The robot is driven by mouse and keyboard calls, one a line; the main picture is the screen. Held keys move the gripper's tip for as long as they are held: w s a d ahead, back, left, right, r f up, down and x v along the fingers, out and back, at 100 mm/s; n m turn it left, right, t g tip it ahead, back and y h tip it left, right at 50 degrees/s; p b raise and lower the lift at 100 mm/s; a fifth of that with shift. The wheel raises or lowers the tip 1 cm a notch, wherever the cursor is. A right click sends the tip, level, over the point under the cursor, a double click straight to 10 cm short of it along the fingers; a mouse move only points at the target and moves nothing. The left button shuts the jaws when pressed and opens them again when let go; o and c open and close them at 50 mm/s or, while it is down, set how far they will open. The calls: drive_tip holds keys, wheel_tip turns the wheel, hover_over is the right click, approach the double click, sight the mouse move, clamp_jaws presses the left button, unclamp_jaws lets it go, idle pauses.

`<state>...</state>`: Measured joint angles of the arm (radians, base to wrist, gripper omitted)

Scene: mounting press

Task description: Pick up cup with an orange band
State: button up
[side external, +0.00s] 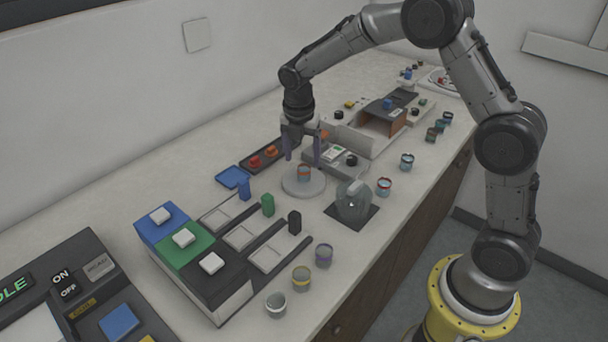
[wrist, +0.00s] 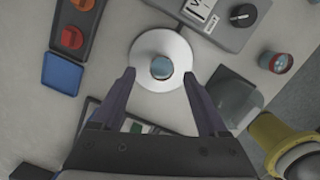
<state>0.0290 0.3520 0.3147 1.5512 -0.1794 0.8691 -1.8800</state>
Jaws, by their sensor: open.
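A small cup with an orange band (side external: 303,174) stands upright on a round white disc (side external: 290,187) near the middle of the counter. In the wrist view the cup (wrist: 161,68) shows from above as a bluish round top, near the middle of the disc (wrist: 178,46); its band is not clear there. My gripper (side external: 303,160) is open and points down over the cup, one finger to each side. In the wrist view the fingertips of my gripper (wrist: 159,77) lie left and right of the cup, with a gap on both sides. Nothing is held.
A clear rounded object on a dark square pad (side external: 354,203) stands right of the disc. A red-banded cup (side external: 384,187) and several other cups stand along the counter's front edge. A dark tray with red and orange knobs (side external: 263,158) and a blue tray (side external: 232,177) lie left.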

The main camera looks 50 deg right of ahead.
sight(304, 169)
drive_tip(key=f, duration=0.5)
drive_tip(key=shift+d, duration=0.3)
clamp_jaws()
